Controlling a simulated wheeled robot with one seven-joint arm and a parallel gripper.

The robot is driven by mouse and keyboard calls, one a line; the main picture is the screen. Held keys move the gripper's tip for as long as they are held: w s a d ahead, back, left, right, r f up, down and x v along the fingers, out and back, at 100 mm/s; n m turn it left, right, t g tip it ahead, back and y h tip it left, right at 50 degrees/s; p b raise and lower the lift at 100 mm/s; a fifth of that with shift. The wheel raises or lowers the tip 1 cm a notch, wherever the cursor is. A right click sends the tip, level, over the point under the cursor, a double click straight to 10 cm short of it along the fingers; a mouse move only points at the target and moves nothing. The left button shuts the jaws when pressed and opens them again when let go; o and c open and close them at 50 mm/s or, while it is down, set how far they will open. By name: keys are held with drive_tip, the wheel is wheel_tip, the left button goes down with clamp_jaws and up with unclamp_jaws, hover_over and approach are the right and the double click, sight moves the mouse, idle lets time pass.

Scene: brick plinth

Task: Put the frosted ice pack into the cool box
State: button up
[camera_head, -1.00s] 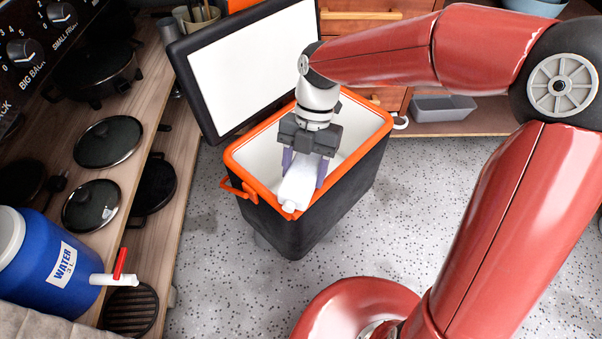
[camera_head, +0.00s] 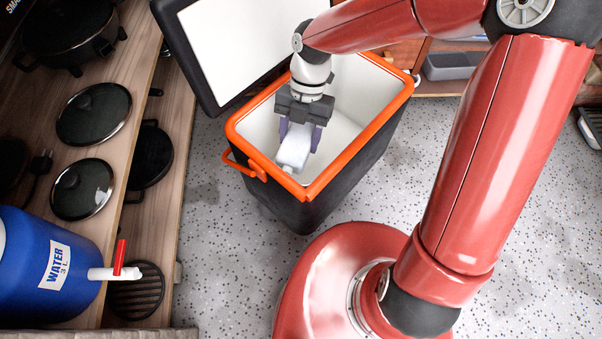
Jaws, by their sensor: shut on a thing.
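The cool box (camera_head: 345,190) stands on the floor, dark outside with an orange rim and a white inside. Its lid (camera_head: 235,45) is open, tilted back at the upper left. My gripper (camera_head: 297,140) points down over the box opening, near the front left part of the rim. It is shut on the white, frosted ice pack (camera_head: 293,152). The pack hangs between the fingers, within the outline of the opening and close to the front inner wall. I cannot tell exactly how deep it is or whether it touches the wall. The floor of the box is mostly hidden.
A wooden shelf unit on the left holds black pans, lids (camera_head: 93,113) and a blue water container (camera_head: 45,265) with a red-handled tap. A grey bin (camera_head: 453,66) sits on a low shelf behind. The speckled floor (camera_head: 225,220) around the box is clear.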

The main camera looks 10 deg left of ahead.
sight(300, 180)
wheel_tip(300, 180, down, 18)
drive_tip(key=b, duration=0.4)
drive_tip(key=shift+f, duration=0.15)
drive_tip(key=shift+f+b, duration=0.1)
drive_tip(key=shift+b, duration=0.2)
drive_tip(key=o, duration=1.2)
drive_tip(key=p+v, duration=0.3)
drive_tip(key=v, duration=0.9)
drive_tip(key=shift+s, duration=0.1)
